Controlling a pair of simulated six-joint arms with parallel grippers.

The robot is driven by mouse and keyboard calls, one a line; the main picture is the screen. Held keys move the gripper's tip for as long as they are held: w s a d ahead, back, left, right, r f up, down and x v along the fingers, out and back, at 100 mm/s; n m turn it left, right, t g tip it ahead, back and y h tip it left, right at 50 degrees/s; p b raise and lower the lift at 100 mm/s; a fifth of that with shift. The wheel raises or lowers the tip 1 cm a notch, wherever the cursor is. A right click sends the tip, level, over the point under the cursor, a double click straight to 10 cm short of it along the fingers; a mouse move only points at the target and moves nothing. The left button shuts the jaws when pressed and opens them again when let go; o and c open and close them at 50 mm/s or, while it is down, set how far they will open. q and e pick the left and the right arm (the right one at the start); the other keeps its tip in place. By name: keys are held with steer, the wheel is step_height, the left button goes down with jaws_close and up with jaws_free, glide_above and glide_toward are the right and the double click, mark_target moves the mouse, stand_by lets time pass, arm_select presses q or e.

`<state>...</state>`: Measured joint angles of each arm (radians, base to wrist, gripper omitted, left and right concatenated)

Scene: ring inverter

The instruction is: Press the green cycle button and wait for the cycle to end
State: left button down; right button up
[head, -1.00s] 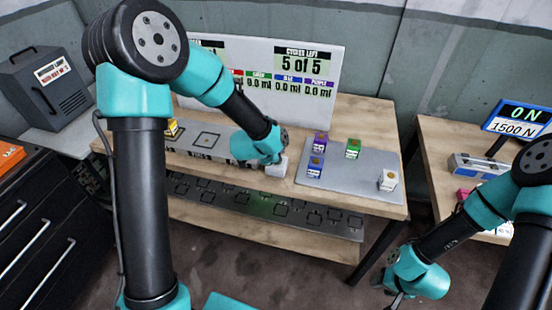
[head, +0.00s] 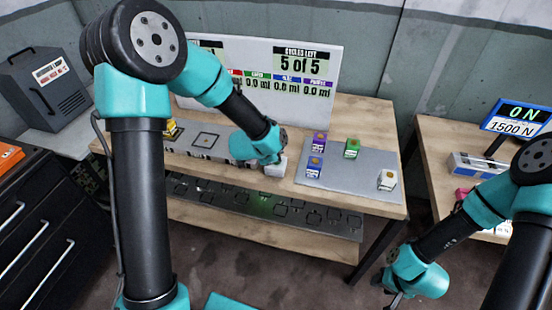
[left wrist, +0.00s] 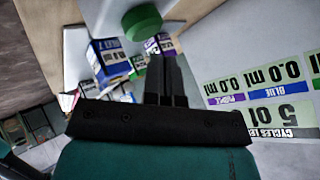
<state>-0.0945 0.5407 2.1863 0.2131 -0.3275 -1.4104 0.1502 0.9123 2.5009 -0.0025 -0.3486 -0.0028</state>
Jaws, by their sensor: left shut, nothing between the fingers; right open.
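The green cycle button (left wrist: 142,21) shows as a round green disc at the top of the left wrist view. My left gripper (left wrist: 166,62) is shut and empty, its dark fingertips just below the button in that picture, apart from it. In the head view my left wrist hides the button, and a small white block (head: 276,169) shows beside it on the bench. My right gripper (head: 394,297) is open and empty, low at the right over the floor, partly cut by its own wrist. The display board (head: 318,110) reads "5 of 5" cycles left.
A grey tray (head: 340,184) holds purple (head: 319,142), green (head: 352,149), blue (head: 315,167) and white (head: 387,180) containers to the right of my left gripper. A dark machine (head: 48,85) stands at the left.

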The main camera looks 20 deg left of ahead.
arm_select(q)
steer(key=shift+f, duration=0.15)
stand_by(0.7)
steer(key=shift+f, duration=0.3)
steer(key=shift+f, duration=0.5)
stand_by(1.1)
steer(key=shift+r, duration=0.9)
steer(key=shift+r, duration=2.55)
